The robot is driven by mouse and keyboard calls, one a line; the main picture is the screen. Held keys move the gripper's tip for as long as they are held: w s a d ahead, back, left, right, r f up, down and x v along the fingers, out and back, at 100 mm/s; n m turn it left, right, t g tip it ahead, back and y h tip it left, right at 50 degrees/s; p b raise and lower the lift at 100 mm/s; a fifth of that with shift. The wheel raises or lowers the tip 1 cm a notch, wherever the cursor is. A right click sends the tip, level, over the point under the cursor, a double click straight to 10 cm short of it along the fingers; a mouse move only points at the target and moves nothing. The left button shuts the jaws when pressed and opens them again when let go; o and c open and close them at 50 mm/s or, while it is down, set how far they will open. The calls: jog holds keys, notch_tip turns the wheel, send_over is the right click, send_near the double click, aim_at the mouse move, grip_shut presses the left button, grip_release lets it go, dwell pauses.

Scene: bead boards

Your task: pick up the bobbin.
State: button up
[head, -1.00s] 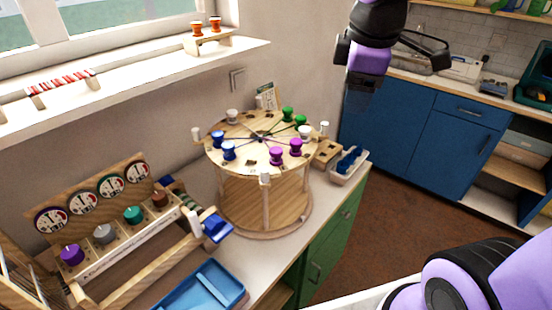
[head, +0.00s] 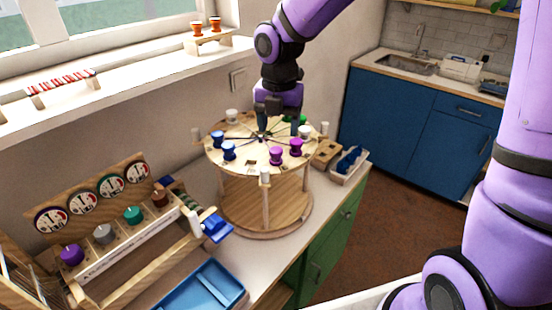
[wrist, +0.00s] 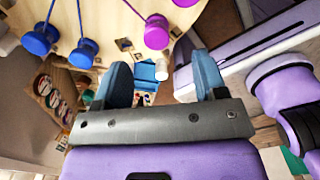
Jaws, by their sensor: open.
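Bobbins stand around the top of a round wooden stand (head: 243,162). In the head view there are two blue bobbins (head: 228,150), two magenta bobbins (head: 276,156), a white bobbin (head: 231,116) at the back and another white one (head: 305,131) at the right. A green bobbin (head: 302,120) shows only partly, behind my gripper (head: 279,128). My gripper points down over the back right part of the stand, open and empty. In the wrist view its fingers (wrist: 160,68) are apart, with a blue bobbin (wrist: 83,53) to the left and a magenta bobbin (wrist: 157,32) beyond the fingertips.
A rack with coloured knobs and round dials (head: 110,186) stands at the left, and a blue tray (head: 205,290) in front. A small box with blue things (head: 350,160) stands right of the stand.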

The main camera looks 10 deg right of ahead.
aim_at(276, 150)
jog(key=f, duration=0.8)
jog(key=shift+a+f, duration=0.15)
jog(key=shift+a, duration=0.15)
jog(key=c, duration=1)
